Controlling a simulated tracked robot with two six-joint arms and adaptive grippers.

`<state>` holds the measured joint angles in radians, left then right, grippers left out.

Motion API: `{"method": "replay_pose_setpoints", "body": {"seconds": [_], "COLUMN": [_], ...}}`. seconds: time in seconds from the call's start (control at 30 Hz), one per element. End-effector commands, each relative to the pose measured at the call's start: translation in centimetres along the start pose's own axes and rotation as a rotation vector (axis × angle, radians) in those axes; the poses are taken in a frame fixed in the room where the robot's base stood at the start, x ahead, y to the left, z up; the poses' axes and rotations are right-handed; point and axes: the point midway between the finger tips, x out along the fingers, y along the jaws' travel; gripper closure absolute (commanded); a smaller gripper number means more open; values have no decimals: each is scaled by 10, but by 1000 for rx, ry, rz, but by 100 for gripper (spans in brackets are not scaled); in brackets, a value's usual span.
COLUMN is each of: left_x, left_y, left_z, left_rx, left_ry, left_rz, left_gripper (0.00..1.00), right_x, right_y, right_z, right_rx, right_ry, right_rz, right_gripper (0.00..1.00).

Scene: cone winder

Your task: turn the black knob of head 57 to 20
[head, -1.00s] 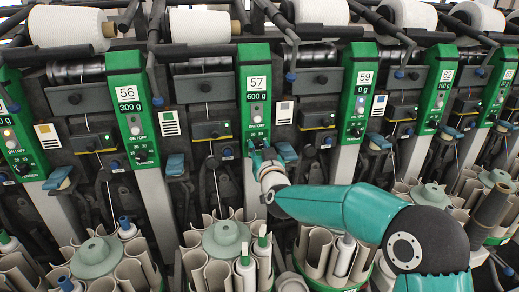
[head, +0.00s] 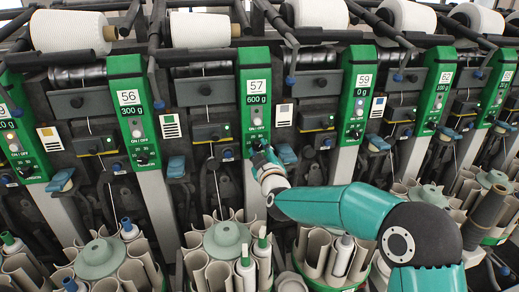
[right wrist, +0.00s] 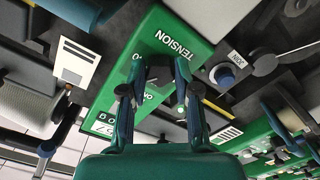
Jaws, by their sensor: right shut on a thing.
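Head 57's green panel (head: 255,100) stands upright near the middle of the head view, with a display reading 600 g and an ON/OFF button below it. In the right wrist view, the two fingers of my right gripper (right wrist: 159,72) straddle the dark knob, just below the word TENSION on the green panel. They are shut on it. The knob's pointer and scale are too covered to read. My left gripper is not in view.
Neighbouring green panels 56 (head: 133,112) and 59 (head: 357,95) stand on either side. Blue-grey levers (head: 286,154) sit close by the gripper. Below are round magazines with tubes (head: 225,240). White yarn cones (head: 200,29) lie along the top.

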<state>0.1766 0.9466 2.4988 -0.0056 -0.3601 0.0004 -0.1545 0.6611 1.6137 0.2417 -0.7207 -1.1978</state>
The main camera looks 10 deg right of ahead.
Motion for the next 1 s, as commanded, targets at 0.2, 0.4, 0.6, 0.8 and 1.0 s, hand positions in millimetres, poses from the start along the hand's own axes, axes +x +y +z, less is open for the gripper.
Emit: {"method": "replay_pose_setpoints", "body": {"seconds": [0.2, 0.4, 0.6, 0.8, 1.0], "left_x": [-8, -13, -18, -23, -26], "left_y": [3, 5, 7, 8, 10], "left_z": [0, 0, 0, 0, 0], "left_rx": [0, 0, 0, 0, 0], "left_ry": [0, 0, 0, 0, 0], "left_rz": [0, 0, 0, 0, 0], "left_gripper": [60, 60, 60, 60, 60], "right_x": [0, 0, 0, 0, -1], "right_y": [0, -1, -1, -2, -2], "right_z": [-2, -2, -2, -1, -1], "right_rx": [-208, -398, -588, -762, -898], "right_ry": [1, 2, 3, 3, 4], "right_rz": [-3, -4, -5, -7, -7], "right_gripper": [100, 100, 100, 100, 100]}}
